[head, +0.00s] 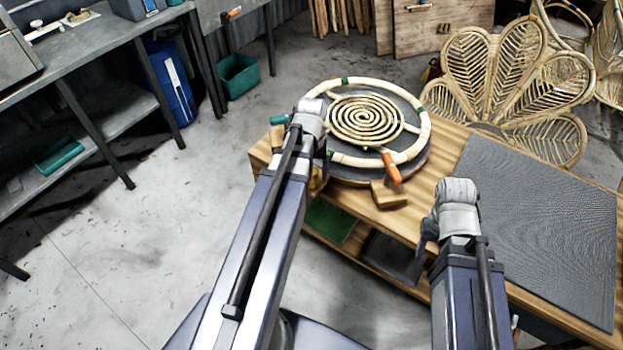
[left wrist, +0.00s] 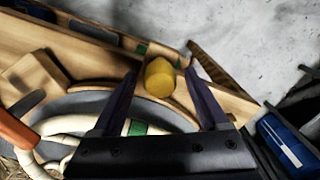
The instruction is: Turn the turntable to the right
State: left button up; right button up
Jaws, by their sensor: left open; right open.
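The round turntable (head: 412,172) stands on the wooden bench, carrying a pale rattan spiral (head: 365,120) inside a rattan ring with green bands. An orange-handled piece (head: 391,168) lies at its near right rim. A yellow knob (left wrist: 160,78) is beside the turntable's edge; in the head view it shows only partly, behind my left wrist. My left gripper (left wrist: 160,76) is open, with one finger on either side of the knob; I cannot tell whether they touch it. My right gripper (head: 425,241) is open and empty, low over the bench's front edge, right of the turntable.
A dark grey mat (head: 545,225) covers the bench's right part. A wooden block (head: 388,195) lies in front of the turntable. Woven rattan panels (head: 510,80) stand behind. A metal workbench (head: 85,50) is at the left, with open floor (head: 170,220) between.

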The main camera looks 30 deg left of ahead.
pick_arm(q)
jog(key=shift+f, duration=0.1)
jog(key=shift+c, duration=0.3)
grip_shut()
dwell(0.4)
dwell(0.7)
